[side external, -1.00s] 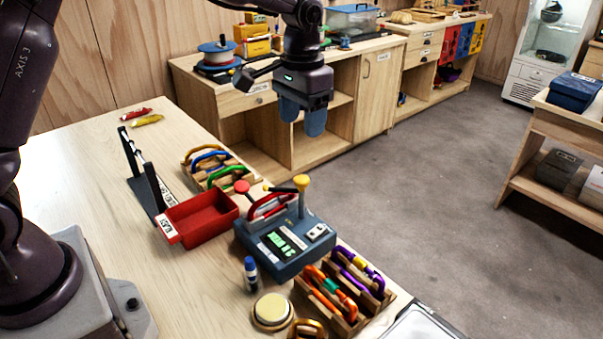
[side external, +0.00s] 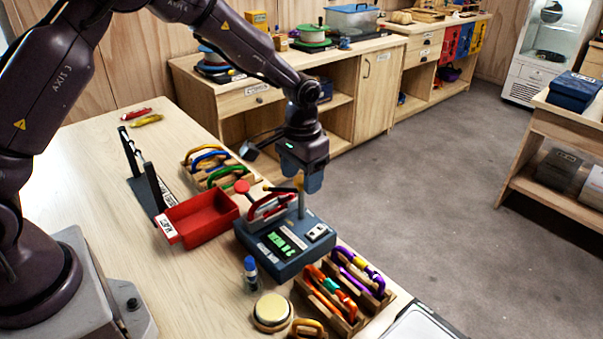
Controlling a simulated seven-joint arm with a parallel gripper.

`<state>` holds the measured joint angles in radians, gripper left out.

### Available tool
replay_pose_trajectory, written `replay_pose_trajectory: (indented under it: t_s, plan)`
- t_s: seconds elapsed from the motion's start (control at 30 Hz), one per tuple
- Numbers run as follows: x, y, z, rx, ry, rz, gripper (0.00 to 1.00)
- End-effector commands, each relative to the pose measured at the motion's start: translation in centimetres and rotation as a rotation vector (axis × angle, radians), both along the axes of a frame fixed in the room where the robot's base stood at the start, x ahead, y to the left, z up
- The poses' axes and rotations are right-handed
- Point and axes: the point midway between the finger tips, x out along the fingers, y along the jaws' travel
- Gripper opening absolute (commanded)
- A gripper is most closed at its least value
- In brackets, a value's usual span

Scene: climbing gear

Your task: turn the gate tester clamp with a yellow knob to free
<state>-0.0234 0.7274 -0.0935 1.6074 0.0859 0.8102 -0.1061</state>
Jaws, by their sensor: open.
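The gate tester (side external: 285,245) is a blue-grey box with a lit green display near the table's right edge. A red carabiner (side external: 268,208) stands on its top. The clamp's yellow knob (side external: 299,182) sits on top of a grey upright post (side external: 301,206), partly hidden by my gripper. A short bar with a yellow end (side external: 268,188) reaches left from the post toward the carabiner. A red knob (side external: 242,186) stands at the tester's left. My gripper (side external: 306,182) is open, pointing down, with its fingers at the yellow knob; whether they touch it I cannot tell.
A red tray (side external: 200,220) stands left of the tester. Wooden racks of carabiners stand behind (side external: 210,167) and in front right (side external: 345,290).

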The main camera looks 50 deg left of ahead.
Motion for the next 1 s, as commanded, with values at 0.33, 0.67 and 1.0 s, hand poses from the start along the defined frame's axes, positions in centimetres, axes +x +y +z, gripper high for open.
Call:
replay_pose_trajectory:
  t_s: [0.33, 0.67, 1.0]
  plan:
    - [-0.01, 0.00, 0.04, 0.000, 0.000, 0.000, 0.00]
    - [0.00, 0.01, 0.07, 0.000, 0.000, -0.042, 0.00]
    - [0.00, 0.02, 0.10, -0.001, 0.001, -0.270, 0.00]
